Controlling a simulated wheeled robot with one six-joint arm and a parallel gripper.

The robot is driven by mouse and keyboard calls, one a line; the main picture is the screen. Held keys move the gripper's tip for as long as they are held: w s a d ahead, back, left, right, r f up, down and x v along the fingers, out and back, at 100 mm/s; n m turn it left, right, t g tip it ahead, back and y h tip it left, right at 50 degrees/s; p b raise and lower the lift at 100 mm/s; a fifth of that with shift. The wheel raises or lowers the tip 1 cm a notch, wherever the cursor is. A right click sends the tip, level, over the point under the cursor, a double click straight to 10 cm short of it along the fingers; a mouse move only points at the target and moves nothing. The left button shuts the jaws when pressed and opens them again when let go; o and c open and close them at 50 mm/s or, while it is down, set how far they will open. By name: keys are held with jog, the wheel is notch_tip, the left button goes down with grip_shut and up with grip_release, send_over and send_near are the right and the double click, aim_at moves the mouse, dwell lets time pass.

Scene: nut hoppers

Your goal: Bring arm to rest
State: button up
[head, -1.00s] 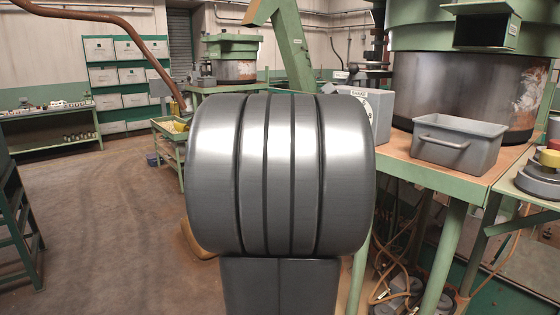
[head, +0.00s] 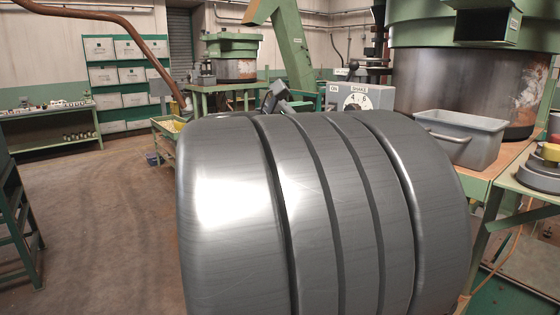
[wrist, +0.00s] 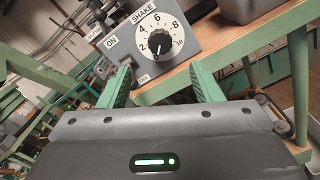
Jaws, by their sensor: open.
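My gripper (wrist: 163,88) shows in the wrist view with its two green fingers spread apart and nothing between them. Beyond the fingertips is a grey control box (wrist: 195,30) with a white numbered dial marked SHAKE and an ON/OFF switch at its left. The box also shows in the head view (head: 378,97), partly hidden behind my large grey arm link. In the head view a small dark part of my arm's end pokes up left of the box; the fingers cannot be made out there.
A grey bin (head: 460,136) stands on the bench right of the box, below a large green-rimmed hopper (head: 455,80). A green post (head: 290,50) leans behind. A yellow-filled tray stand (head: 170,128) is at the left. The floor (head: 100,200) at left is open.

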jog(key=w+d+m+b, duration=0.4)
jog(key=w+d+m, duration=0.3)
jog(key=m, duration=1)
jog(key=shift+d+f+m, duration=0.25)
jog(key=shift+d+m, duration=0.05)
jog(key=shift+d, duration=0.95)
jog(key=shift+f, duration=0.1)
